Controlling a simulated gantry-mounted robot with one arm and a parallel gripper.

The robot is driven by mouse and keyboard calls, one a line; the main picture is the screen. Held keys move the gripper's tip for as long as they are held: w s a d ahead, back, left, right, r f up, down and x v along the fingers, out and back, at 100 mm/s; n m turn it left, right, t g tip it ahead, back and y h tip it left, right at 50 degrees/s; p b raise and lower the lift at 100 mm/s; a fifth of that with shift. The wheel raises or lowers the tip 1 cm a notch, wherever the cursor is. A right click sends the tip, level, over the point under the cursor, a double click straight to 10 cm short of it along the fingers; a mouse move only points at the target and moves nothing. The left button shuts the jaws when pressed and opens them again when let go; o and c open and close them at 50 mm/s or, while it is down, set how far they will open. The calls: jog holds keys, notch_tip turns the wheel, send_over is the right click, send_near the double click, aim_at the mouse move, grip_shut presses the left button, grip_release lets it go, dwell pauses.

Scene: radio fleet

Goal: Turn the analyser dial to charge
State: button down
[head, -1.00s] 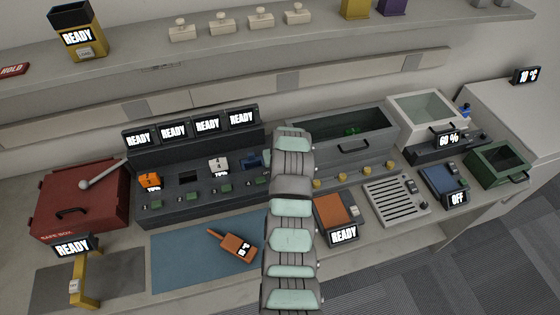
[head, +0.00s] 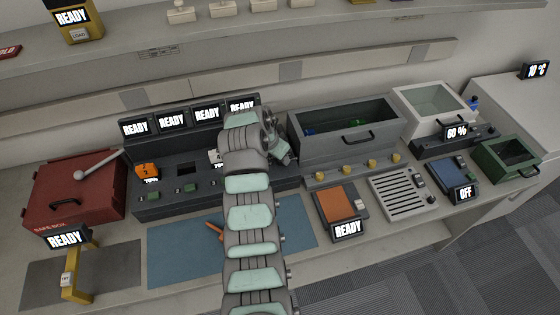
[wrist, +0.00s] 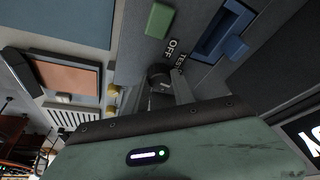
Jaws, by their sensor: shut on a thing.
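In the wrist view a dark round dial (wrist: 159,71) sits on the grey panel beside the printed words OFF and TEST. My gripper (wrist: 172,92) is shut on it, though its fingertips are partly hidden behind the hand. No charge mark is readable there. A green block (wrist: 159,20) and a blue piece in a slot (wrist: 225,36) are near the dial. In the head view the dark rack (head: 155,206) has several READY screens. My gripper end (head: 282,152) is at its right end, where my arm hides the dial.
An open grey bin (head: 345,143) with yellow knobs is right of the rack. An orange pad (head: 334,204) with a READY screen and a slotted grey tray (head: 400,194) lie in front. A red box (head: 75,190) stands left. The blue mat (head: 180,253) is partly hidden.

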jog(key=m+b, duration=0.2)
jog(key=m+g+h+b, duration=0.1)
jog(key=b, duration=0.2)
jog(key=shift+w+f+m, duration=0.1)
jog(key=shift+f+m, duration=0.1)
jog(key=shift+m, duration=0.2)
jog(key=shift+a+r+b, duration=0.1)
jog(key=shift+r+b, duration=0.05)
jog(key=shift+b, duration=0.25)
jog(key=shift+m+g+b, duration=0.3)
jog(key=shift+m+b, duration=0.2)
jog(key=shift+m, duration=0.1)
jog(key=c, duration=1.1)
grip_release()
jog(key=shift+o, duration=0.2)
jog(key=shift+r, duration=0.1)
jog(key=p+v, duration=0.1)
jog(key=v, duration=0.9)
jog(key=shift+r, duration=0.25)
jog(key=shift+a, duration=0.15)
